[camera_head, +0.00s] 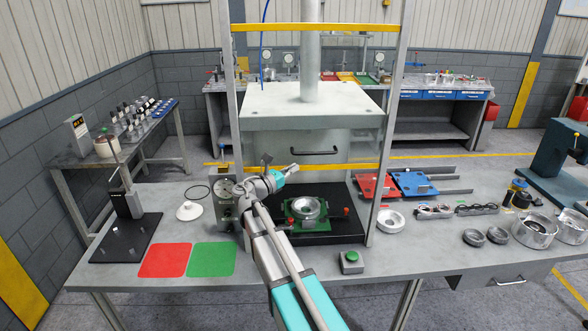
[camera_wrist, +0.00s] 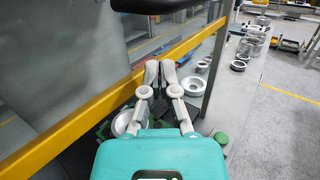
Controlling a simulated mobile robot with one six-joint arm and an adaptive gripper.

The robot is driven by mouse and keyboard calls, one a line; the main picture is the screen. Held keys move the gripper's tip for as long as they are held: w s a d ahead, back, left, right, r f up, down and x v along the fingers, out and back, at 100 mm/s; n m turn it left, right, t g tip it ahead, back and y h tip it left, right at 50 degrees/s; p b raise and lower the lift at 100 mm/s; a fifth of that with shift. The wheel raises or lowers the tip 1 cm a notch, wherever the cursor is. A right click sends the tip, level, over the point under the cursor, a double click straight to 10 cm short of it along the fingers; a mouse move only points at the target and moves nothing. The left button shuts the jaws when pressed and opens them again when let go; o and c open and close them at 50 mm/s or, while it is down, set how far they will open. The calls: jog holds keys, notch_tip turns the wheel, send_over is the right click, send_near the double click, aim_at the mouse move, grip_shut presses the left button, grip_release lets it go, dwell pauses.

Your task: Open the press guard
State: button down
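The press guard is a clear panel with a yellow lower bar (camera_head: 345,167) and a black handle (camera_head: 315,151) just above it. It stands across the front of the press, with a gap below the bar. The bar crosses the wrist view diagonally (camera_wrist: 75,122), and a black handle shows at its top edge (camera_wrist: 155,4). My gripper (camera_head: 294,168) is below and left of the handle, apart from it. In the wrist view my gripper's fingertips (camera_wrist: 160,70) are close together with nothing visible between them, beside the bar.
A green fixture with a metal ring (camera_head: 306,209) sits under the press. A gauge box (camera_head: 228,196) stands left of my arm. A green button box (camera_head: 351,262) is at the front. Red and blue pallets (camera_head: 415,182) and metal rings (camera_head: 391,221) lie to the right.

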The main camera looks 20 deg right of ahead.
jog(key=r+v, duration=0.1)
jog(key=v, duration=0.7)
jog(key=shift+s+a+f+b, duration=0.2)
jog(key=shift+a+f+b, duration=0.05)
jog(key=shift+f+b, duration=0.2)
jog(key=s+d+f+m+g+y, duration=0.2)
jog(key=s+f+m+y, duration=0.2)
jog(key=s+f+m, duration=0.25)
jog(key=s+d+f+m+g+y, duration=0.25)
jog(key=s+f+m+y, duration=0.2)
jog(key=f, duration=0.35)
jog(key=s+a+f+m+g+y+b, duration=0.1)
jog(key=s+a+f+m+y, duration=0.3)
jog(key=s+m+y, duration=0.1)
jog(key=s+a+f+m+g+y, duration=0.1)
jog(key=s+a+f+m+y, duration=0.3)
jog(key=s+a+m, duration=0.1)
jog(key=shift+s+m+y+b, duration=0.35)
jog(key=shift+s+m, duration=0.25)
jog(key=shift+s, duration=0.5)
